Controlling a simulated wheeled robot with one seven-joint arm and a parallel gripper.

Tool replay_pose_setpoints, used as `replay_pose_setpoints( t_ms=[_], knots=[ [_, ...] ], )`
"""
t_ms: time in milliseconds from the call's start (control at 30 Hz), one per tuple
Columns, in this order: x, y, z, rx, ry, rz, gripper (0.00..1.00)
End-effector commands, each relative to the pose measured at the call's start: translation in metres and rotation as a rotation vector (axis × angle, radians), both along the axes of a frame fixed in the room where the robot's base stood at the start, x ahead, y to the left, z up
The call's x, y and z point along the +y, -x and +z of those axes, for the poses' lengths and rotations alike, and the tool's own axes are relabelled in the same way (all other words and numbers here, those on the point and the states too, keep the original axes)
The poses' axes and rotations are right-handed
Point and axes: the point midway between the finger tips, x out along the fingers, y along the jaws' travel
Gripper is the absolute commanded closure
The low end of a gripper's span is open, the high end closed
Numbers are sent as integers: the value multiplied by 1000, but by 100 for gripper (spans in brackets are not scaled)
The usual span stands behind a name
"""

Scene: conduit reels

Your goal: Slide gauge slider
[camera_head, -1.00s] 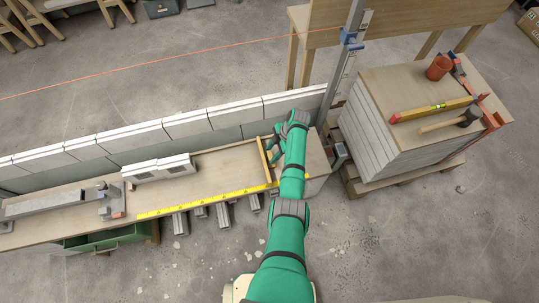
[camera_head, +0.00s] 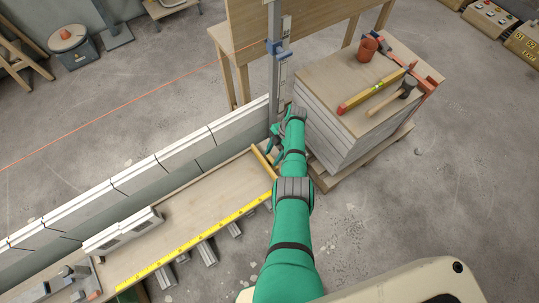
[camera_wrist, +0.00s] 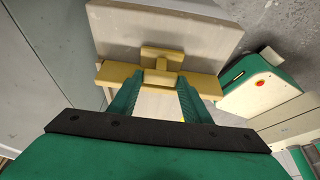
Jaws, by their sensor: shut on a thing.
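The gauge slider is a yellow wooden crossbar (camera_head: 263,161) lying across the far part of the bench (camera_head: 190,207). In the wrist view the slider (camera_wrist: 118,74) is a wide bar with a small T-shaped piece at its middle. My gripper (camera_wrist: 160,82) has its two green fingers closed on the middle part of the slider. In the head view my gripper (camera_head: 272,148) is beside the slider, partly hidden by my own arm. A yellow measuring strip (camera_head: 195,241) runs along the bench's near edge, up toward the slider.
A white block wall (camera_head: 150,176) runs along the bench's back side. A metal post (camera_head: 279,75) stands at its far end. A stack of boards (camera_head: 330,130) to the right carries a red cup (camera_head: 367,50), a level (camera_head: 372,92) and a mallet (camera_head: 395,100).

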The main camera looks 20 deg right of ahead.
Motion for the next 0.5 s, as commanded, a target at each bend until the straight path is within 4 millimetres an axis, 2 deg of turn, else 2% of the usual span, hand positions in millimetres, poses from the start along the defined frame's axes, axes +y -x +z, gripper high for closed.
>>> replay_pose_setpoints(
  t_ms=[233,267,300,333,500],
  knots=[
    [-8,0,-1,-7,13,-7,97],
    [-8,-1,-1,-7,13,-7,54],
    [-7,-1,-1,-7,12,-6,45],
    [-6,-1,-1,-7,13,-3,38],
    [0,-3,0,-6,10,5,38]
  ],
)
